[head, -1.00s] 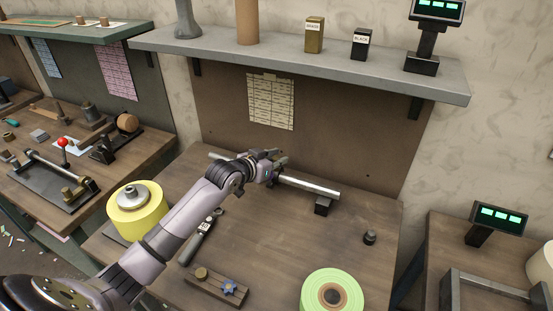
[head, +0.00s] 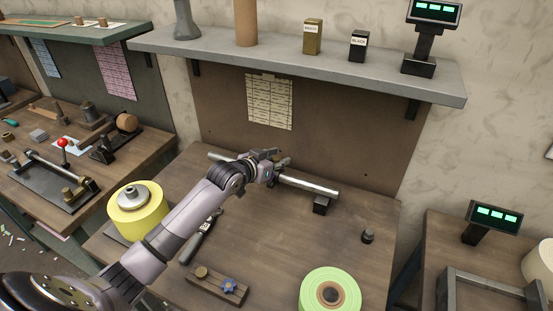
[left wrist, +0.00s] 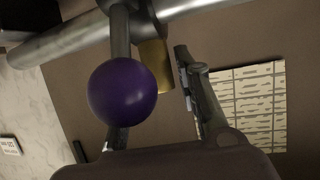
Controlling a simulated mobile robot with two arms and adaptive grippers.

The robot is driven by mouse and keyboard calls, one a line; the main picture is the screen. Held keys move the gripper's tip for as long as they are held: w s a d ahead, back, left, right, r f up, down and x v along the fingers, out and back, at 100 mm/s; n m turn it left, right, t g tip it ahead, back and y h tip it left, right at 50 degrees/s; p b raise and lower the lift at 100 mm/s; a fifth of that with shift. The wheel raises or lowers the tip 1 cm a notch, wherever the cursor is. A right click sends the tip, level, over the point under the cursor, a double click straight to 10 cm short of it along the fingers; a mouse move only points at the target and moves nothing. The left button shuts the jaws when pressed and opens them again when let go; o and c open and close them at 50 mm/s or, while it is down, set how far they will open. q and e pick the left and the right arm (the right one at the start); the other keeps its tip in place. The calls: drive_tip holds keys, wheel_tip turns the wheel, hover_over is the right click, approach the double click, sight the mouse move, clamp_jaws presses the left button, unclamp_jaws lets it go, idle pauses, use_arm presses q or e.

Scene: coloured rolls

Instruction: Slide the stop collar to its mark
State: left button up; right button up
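A pale steel rod (head: 308,185) runs along the back of the workbench, its right end on a black support (head: 321,205). My left gripper (head: 270,163) is at the rod's middle and covers part of it. In the left wrist view the rod (left wrist: 190,8) crosses the top. A purple ball (left wrist: 122,92) is close to the camera, over the left finger. A brass piece (left wrist: 153,66) shows between the fingers, below the rod. The fingers look apart; whether either touches anything is unclear. I cannot make out the collar or its mark. My right gripper is not in view.
On the bench are a yellow roll (head: 138,215) at left, a green roll (head: 330,291) at front, a wooden block with knobs (head: 217,285), a dark tool (head: 199,240) and a small dark weight (head: 368,236). A shelf (head: 300,70) overhangs the back.

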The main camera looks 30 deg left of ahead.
use_arm(q)
drive_tip(key=shift+o, duration=0.8)
drive_tip(key=v, duration=1.2)
